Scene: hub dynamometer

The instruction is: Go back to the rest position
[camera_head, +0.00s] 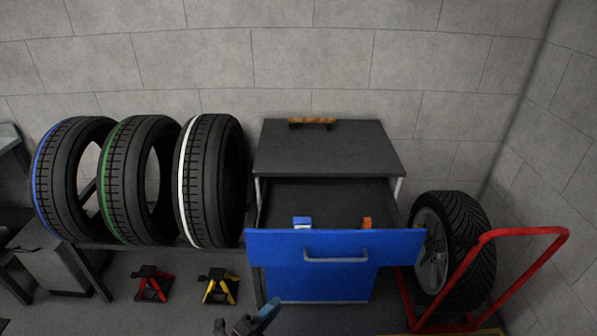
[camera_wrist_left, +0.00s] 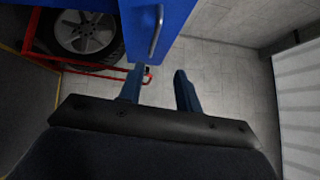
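My left gripper (camera_head: 247,322) shows at the bottom of the head view, in front of and below the open blue drawer (camera_head: 285,247). In the left wrist view the left gripper (camera_wrist_left: 158,88) has its two blue fingers apart with nothing between them. The drawer's handle (camera_head: 336,256) is clear of the fingers; the handle also shows in the left wrist view (camera_wrist_left: 157,30). My right gripper is not in either view.
The grey-topped cabinet (camera_head: 325,150) has its drawer pulled out, with a blue-and-white item (camera_head: 302,222) and an orange item (camera_head: 366,223) inside. A red cart (camera_head: 520,232) with a wheel (camera_head: 470,245) stands right. Tires (camera_head: 205,180) stand left; red (camera_head: 152,285) and yellow (camera_head: 219,287) stands sit below.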

